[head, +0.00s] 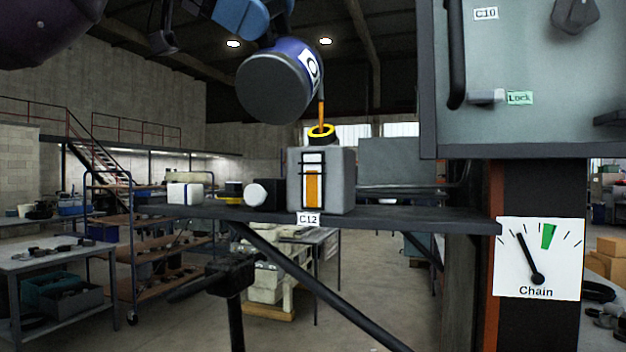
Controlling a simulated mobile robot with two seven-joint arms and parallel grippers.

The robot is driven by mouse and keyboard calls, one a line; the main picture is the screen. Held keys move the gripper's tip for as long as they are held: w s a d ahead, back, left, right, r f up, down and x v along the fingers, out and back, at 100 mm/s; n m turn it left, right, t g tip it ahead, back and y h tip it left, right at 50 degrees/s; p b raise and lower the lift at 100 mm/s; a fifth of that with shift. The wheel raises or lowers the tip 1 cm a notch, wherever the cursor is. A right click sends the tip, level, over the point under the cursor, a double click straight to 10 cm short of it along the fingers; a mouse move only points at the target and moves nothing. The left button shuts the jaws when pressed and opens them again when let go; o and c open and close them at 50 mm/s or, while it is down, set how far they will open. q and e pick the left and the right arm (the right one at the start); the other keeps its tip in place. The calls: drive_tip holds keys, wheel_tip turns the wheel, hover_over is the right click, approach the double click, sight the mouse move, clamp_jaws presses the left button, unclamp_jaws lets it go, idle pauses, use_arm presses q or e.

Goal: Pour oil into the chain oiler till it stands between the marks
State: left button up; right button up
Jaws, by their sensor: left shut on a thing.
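The chain oiler (338,182) is a grey box labelled C12 on a dark shelf, with a yellow-rimmed filler opening (321,132) on top. Its sight glass (312,192) shows orange oil in the lower part, its top close to the lower of the dark cross marks; I cannot tell exactly which side. A blue oil can (277,83) with a dark base is tipped above the oiler. A thin orange stream (321,112) runs from it into the opening. My left gripper (252,14) is shut on the can at the top edge; its fingertips are mostly hidden. My right gripper is out of view.
The shelf (400,216) also holds a white box (184,193) and small black and white parts left of the oiler. A grey cabinet (530,80) hangs at right. The Chain gauge (539,257) has its needle left of the green band.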

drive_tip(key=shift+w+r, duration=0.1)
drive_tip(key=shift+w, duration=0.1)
use_arm(q)
drive_tip(key=shift+r, duration=0.1)
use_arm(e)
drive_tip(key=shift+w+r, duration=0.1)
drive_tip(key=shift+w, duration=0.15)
use_arm(q)
drive_tip(key=shift+r, duration=0.15)
drive_tip(key=shift+w+r, duration=0.1)
drive_tip(key=shift+r, duration=0.05)
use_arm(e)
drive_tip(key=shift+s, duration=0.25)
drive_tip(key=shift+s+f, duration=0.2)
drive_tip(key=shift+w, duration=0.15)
